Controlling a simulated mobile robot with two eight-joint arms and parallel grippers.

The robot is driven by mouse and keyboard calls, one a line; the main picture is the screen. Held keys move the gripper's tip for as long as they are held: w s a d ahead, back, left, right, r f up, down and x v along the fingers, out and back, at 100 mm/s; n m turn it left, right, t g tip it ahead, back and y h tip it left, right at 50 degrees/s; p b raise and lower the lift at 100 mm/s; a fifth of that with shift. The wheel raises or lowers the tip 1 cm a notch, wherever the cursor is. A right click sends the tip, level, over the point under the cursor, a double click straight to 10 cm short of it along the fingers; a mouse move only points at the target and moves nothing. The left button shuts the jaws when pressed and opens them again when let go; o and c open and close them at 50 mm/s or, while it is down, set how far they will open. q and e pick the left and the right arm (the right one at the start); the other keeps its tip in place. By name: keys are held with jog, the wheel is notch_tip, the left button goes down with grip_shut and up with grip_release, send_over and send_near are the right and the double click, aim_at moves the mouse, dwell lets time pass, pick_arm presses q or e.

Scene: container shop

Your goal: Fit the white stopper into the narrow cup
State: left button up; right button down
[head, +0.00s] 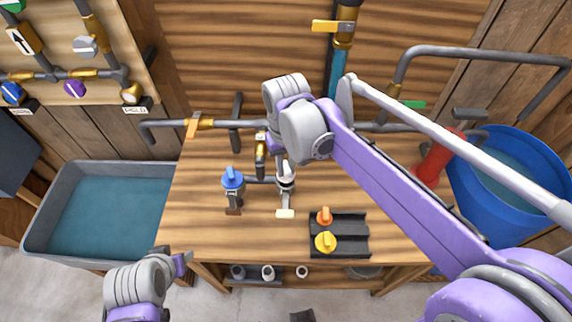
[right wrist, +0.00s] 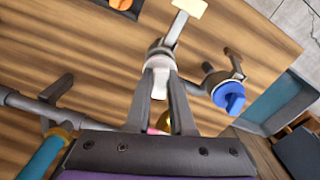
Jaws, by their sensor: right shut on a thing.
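My right gripper (head: 284,166) points down at the middle of the table and is shut on the white stopper (right wrist: 159,84). In the right wrist view the stopper shows between the two dark fingers (right wrist: 160,68). The stopper is at a grey metal cup (right wrist: 160,50) on a bracket with a pale tag, which appears to be the narrow cup. In the head view this cup (head: 285,191) is partly hidden by the gripper; I cannot tell how deep the stopper sits. My left gripper (head: 182,263) is off the table's front left corner, its fingers unclear.
A blue stopper (head: 232,178) sits on another bracketed cup to the left. A black tray (head: 352,243) holds an orange stopper (head: 324,216) and a yellow stopper (head: 326,242). Pipes (head: 390,127) run behind the cups. A red object (head: 434,160) is at right.

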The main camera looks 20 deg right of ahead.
jog(key=shift+f+b, duration=0.75)
jog(key=shift+f, duration=0.65)
dwell(1.4)
jog(key=c, duration=0.7)
grip_release()
jog(key=shift+r, duration=0.1)
notch_tip(320, 180, up, 11)
jog(key=shift+f+p, duration=0.15)
jog(key=shift+p, duration=0.25)
jog(key=s+d+f+t, duration=0.1)
jog(key=s+d+f, duration=0.1)
jog(key=s+f, duration=0.2)
jog(key=s+d+f+t, duration=0.2)
jog(key=s+f, duration=0.3)
jog(key=f, duration=0.1)
jog(key=s+d+f+t, duration=0.2)
jog(key=s+f, duration=0.3)
jog(key=shift+d+f+m, duration=0.3)
jog(key=shift+d+m, duration=0.05)
jog(key=shift+m, duration=0.05)
